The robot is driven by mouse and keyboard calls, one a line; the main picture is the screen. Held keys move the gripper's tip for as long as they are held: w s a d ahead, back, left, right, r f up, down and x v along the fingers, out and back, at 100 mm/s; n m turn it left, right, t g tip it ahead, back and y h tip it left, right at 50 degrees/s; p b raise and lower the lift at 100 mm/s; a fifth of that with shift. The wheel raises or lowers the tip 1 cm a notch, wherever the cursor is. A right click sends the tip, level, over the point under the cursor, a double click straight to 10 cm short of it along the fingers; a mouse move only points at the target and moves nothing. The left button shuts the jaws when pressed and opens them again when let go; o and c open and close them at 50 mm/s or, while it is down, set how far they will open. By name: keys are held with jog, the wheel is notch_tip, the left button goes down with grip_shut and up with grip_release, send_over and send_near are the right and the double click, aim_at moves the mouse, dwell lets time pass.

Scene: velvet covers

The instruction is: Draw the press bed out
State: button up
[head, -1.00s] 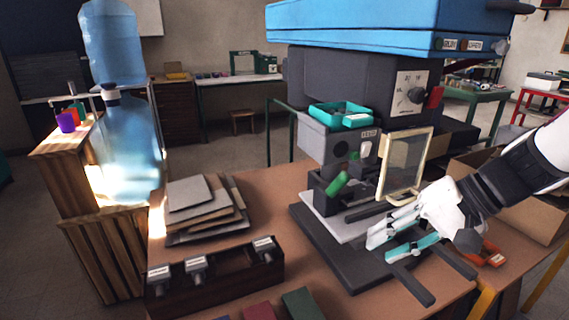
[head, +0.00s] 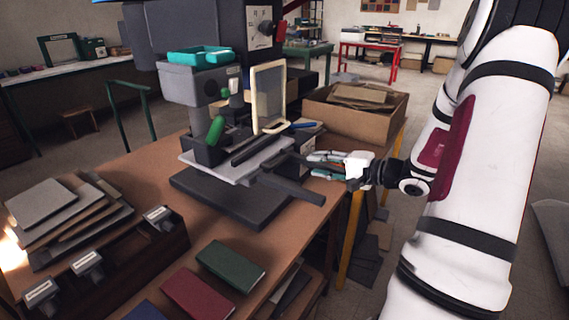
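Dark bars (head: 292,189) stick out from the bed side towards the lower right. My gripper (head: 318,164) is at the table's right edge, beside the bars' outer end. Its white and teal fingers look apart, one above the other, with a dark bar running up to or between them. I cannot tell whether they touch it.
A framed clear guard (head: 268,97) stands upright over the bed. A cardboard box (head: 390,112) stands behind my gripper. Green and red books (head: 231,264), a dark stamp holder (head: 130,262) and stacked boards (head: 45,205) lie at the front and left. Floor right of the table is open.

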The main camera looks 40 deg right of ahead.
aim_at(284, 160)
jog(key=x, duration=1.1)
jog(key=shift+w+a+b, duration=0.1)
jog(key=shift+w+b, duration=0.05)
jog(key=shift+b, duration=0.25)
grip_shut()
